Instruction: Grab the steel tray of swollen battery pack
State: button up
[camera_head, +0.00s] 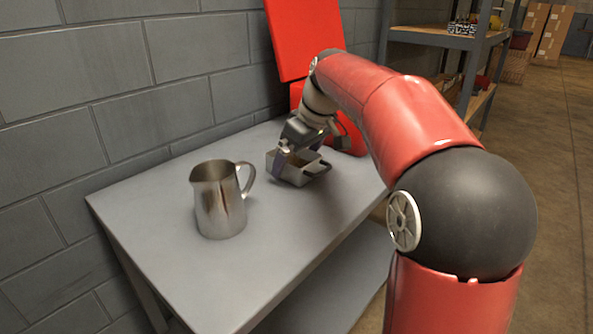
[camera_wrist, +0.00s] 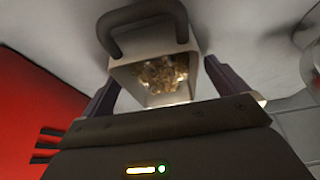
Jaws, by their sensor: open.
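The steel tray (camera_head: 301,170) is a small open metal box with loop handles, standing on the grey table beside the red panel. In the wrist view the tray (camera_wrist: 121,73) shows a curved handle on its far side and a brown, lumpy mass (camera_wrist: 163,74) inside; I cannot make out a battery pack shape in it. My gripper (camera_head: 293,158) is lowered over the tray. In the wrist view its two fingers (camera_wrist: 160,88) are apart, one on each side of the tray. Whether they touch its walls is unclear. The tray's near bottom edge is hidden by my gripper.
A steel pitcher (camera_head: 220,205) stands on the table (camera_head: 160,255), left of the tray. A red panel (camera_head: 304,38) rises behind the table, against the grey block wall (camera_head: 65,75). Shelving (camera_head: 440,37) stands at the back right. The table's front is clear.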

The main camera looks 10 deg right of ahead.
jog(key=shift+w+a+f, duration=0.1)
jog(key=shift+w+f, duration=0.05)
jog(key=shift+f, duration=0.35)
jog(key=c, duration=1.2)
jog(key=shift+o, duration=0.2)
